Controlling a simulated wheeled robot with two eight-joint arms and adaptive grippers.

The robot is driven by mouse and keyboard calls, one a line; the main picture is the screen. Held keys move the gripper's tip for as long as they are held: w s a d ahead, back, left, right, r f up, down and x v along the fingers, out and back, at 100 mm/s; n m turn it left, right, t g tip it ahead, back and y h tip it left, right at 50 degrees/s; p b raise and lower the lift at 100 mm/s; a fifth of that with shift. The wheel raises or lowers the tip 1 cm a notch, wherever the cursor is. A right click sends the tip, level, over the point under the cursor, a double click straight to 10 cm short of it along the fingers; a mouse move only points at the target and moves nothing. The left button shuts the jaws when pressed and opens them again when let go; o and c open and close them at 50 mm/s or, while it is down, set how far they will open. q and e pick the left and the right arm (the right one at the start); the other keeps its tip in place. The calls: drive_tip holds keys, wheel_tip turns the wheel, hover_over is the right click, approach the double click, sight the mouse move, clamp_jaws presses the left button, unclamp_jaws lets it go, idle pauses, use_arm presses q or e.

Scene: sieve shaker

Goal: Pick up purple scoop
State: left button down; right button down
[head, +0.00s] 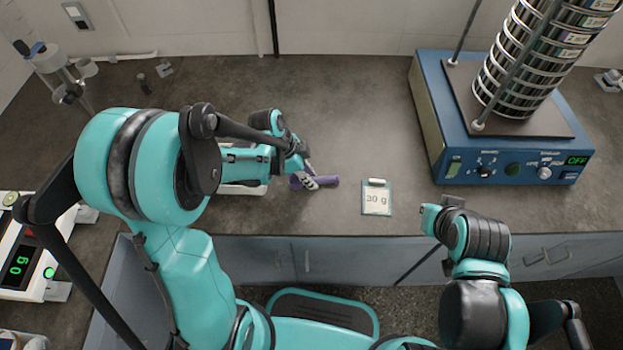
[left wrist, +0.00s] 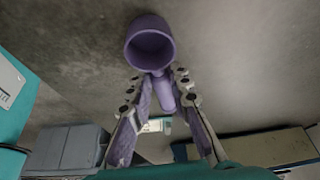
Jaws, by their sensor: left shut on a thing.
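The purple scoop (head: 326,181) is at the bench's front part, left of the 30 g card. My left gripper (head: 306,181) is at its left end and shut on it. In the left wrist view the scoop's round cup (left wrist: 150,42) faces the camera, and its handle (left wrist: 164,98) runs down between the two fingers (left wrist: 157,85). The head view does not show clearly whether the scoop touches the bench. My right arm (head: 475,235) is folded near the bench's front edge, and the state of its gripper cannot be made out.
A blue sieve shaker (head: 432,110) with a stack of sieves stands at the right. A small 30 g card (head: 376,202) stands near the front edge. A scale (head: 25,245) sits at the far left. The bench (head: 340,105) behind the scoop is clear.

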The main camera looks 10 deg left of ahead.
sight(318, 178)
use_arm(q)
drive_tip(key=shift+r, duration=0.1)
wheel_tip(318, 178, up, 4)
drive_tip(key=p, duration=0.2)
drive_tip(key=shift+r+p, duration=0.2)
drive_tip(key=shift+p, duration=0.15)
drive_tip(key=s+d+r+p, duration=0.4)
drive_tip(key=s+d+r, duration=0.2)
drive_tip(key=d, duration=0.3)
drive_tip(key=shift+s+d+r, duration=0.2)
drive_tip(key=shift+s+d, duration=0.05)
drive_tip(key=shift+d, duration=0.1)
drive_tip(key=c, duration=1.9)
unclamp_jaws()
drive_tip(key=shift+c, duration=0.2)
clamp_jaws()
